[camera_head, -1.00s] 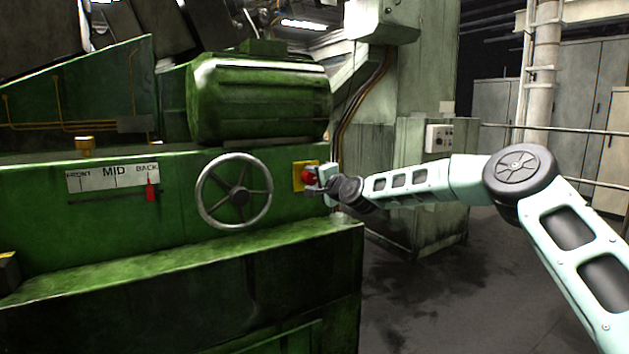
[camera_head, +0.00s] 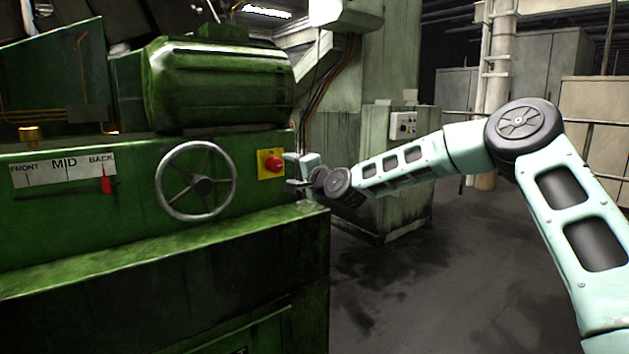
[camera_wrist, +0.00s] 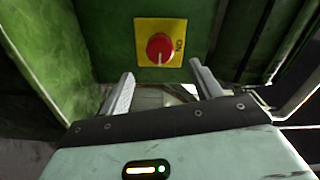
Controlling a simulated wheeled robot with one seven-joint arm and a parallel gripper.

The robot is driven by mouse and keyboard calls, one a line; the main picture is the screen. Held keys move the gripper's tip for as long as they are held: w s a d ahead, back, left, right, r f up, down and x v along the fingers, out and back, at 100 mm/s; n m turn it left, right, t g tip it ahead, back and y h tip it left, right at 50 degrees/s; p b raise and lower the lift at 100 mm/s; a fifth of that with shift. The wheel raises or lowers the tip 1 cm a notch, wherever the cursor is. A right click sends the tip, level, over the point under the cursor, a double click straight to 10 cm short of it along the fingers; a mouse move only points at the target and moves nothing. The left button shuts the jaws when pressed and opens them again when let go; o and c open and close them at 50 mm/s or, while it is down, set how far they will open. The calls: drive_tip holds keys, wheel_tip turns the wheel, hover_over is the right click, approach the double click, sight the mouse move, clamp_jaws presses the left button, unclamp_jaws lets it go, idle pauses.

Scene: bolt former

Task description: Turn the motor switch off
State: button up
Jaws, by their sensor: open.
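The motor switch (camera_head: 272,163) is a red rotary knob on a yellow square plate, on the green machine's front face to the right of the handwheel. In the wrist view the red knob (camera_wrist: 160,48) sits ahead of the fingers, with a pale mark at its lower edge and partly legible dark lettering at the plate's right. My gripper (camera_head: 287,171) is to the right of the switch in the head view. In the wrist view its two fingers (camera_wrist: 161,70) are spread apart and empty, with a gap between them and the knob.
A spoked handwheel (camera_head: 196,181) and a red slider (camera_head: 106,184) under a FRONT-MID-BACK scale are left of the switch. A green ledge (camera_head: 200,236) juts out below. A grey control box (camera_head: 402,125) is on a pillar behind my arm. The floor at right is clear.

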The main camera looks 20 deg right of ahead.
drive_tip(key=v, duration=1)
drive_tip(key=s+a+f+n+g+y, duration=0.1)
drive_tip(key=s+a+f+n+g, duration=0.3)
drive_tip(key=s+a, duration=0.3)
drive_tip(key=s+a+f+n+g+y, duration=0.1)
drive_tip(key=s+a+f+n+g, duration=0.3)
drive_tip(key=a, duration=0.4)
drive_tip(key=s+a+f+n+g+h, duration=0.1)
drive_tip(key=s+a+f+n+g, duration=0.1)
drive_tip(key=s, duration=0.3)
drive_tip(key=s+a+f+n+g+h, duration=0.1)
drive_tip(key=s+a+f+n, duration=0.15)
drive_tip(key=s, duration=0.35)
drive_tip(key=s+d+n+g+h, duration=0.3)
drive_tip(key=s+d, duration=0.1)
drive_tip(key=s, duration=0.9)
drive_tip(key=s+d+n+g+h, duration=0.2)
drive_tip(key=s+d+n+g, duration=0.15)
drive_tip(key=s, duration=0.95)
wheel_tip(320, 180, up, 15)
drive_tip(key=p, duration=1.6)
drive_tip(key=shift+f, duration=0.15)
